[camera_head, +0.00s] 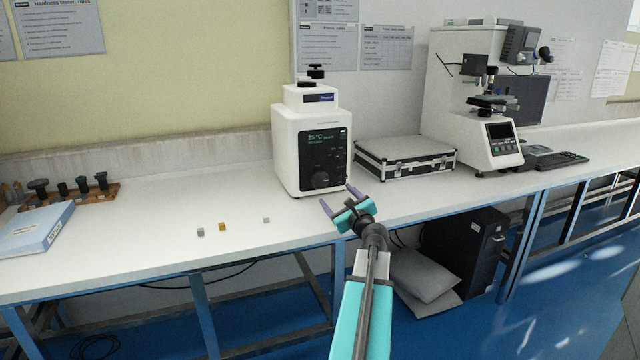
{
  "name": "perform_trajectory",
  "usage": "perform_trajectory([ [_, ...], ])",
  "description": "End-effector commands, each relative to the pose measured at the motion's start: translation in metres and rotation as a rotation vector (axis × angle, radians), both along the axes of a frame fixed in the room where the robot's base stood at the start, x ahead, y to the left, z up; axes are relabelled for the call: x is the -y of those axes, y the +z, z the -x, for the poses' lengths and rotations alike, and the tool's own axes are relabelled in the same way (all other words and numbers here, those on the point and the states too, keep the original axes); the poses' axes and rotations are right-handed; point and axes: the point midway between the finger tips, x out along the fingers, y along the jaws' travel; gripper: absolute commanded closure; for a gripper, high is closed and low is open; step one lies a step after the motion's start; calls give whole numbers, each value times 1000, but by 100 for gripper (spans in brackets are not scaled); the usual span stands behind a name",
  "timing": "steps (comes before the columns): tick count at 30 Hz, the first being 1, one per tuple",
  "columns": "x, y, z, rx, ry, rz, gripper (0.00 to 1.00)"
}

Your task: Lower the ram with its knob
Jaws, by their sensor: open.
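A white press-like machine (299,150) stands upright on the bench near the middle of the view. Its dark front panel has a lit display (321,137) that reads about 25 °C, and a round black knob (320,180) low on the panel. Another black knob (316,72) sits on top of the machine. I see no ram; I cannot tell which knob belongs to it. My gripper (340,198) is open and empty, with two purple-grey fingers apart. In the picture it is just below and right of the front knob, and I see no contact.
A silver case (405,158) lies right of the machine, with a hardness tester (470,120) beyond it. Small blocks (222,227) lie on the bench (150,235) to the left. A wooden rack (75,196) and blue box (36,230) are at far left.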

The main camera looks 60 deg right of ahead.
Motion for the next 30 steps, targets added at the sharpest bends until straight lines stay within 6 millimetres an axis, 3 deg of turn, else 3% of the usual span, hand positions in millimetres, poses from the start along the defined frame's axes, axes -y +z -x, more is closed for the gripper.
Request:
perform_trajectory([
  [8, 4, 0, -12, 0, 5, 0, 30],
  [30, 45, 0, -67, 0, 6, 0, 30],
])
